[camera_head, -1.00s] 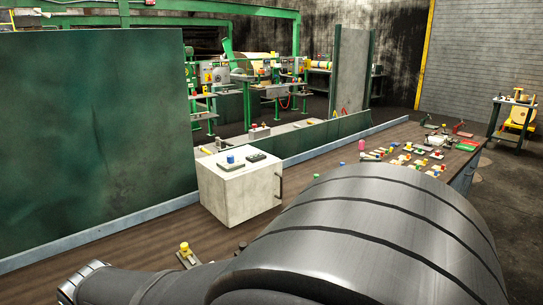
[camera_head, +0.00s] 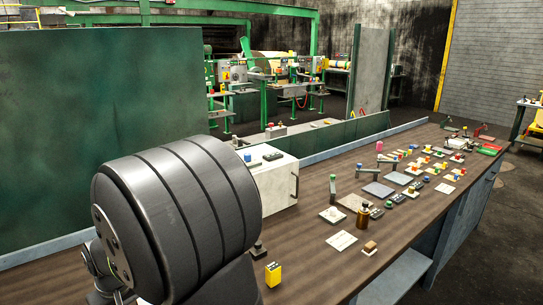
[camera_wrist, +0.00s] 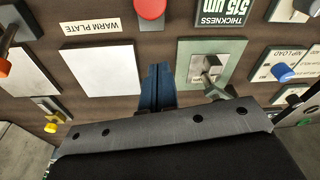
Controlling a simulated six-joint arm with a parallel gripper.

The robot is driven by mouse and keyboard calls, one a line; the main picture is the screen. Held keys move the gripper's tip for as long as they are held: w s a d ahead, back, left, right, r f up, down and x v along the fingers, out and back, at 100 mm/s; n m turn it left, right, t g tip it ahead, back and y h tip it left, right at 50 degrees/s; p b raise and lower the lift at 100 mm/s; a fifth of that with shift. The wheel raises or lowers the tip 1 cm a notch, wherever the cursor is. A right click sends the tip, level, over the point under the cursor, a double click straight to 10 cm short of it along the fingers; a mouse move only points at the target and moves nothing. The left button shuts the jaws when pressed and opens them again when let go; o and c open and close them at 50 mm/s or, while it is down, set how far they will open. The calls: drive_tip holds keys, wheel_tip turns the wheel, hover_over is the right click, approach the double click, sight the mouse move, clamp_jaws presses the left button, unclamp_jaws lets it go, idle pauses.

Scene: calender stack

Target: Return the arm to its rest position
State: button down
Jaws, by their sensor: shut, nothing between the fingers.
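My gripper (camera_wrist: 156,75) shows in the wrist view as two dark blue fingers, side by side and shut with nothing between them. It is above the brown bench top (camera_wrist: 155,40), between a pale plate (camera_wrist: 103,68) and a greenish plate (camera_wrist: 211,60) with a grey metal part on it. The gap between fingertips and bench cannot be judged. In the head view a thick dark link of my arm fills the lower left; the gripper is not visible there.
In the head view the wooden bench (camera_head: 310,225) holds a light box (camera_head: 272,182), several small plates and coloured knobs, a brown bottle (camera_head: 363,217) and a yellow block (camera_head: 273,274). A green panel (camera_head: 90,130) stands behind at left. The bench's front right has bare patches.

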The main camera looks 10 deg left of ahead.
drive_tip(key=shift+w+a+f+g+h, duration=0.6)
drive_tip(key=shift+a+f+g+h, duration=0.1)
drive_tip(key=shift+g, duration=0.2)
drive_tip(key=w+a, duration=0.2)
drive_tip(key=a, duration=0.1)
wheel_tip(320, 180, up, 9)
drive_tip(key=shift+w+d+f, duration=0.15)
drive_tip(key=shift+w+d, duration=0.05)
drive_tip(key=shift+w, duration=0.1)
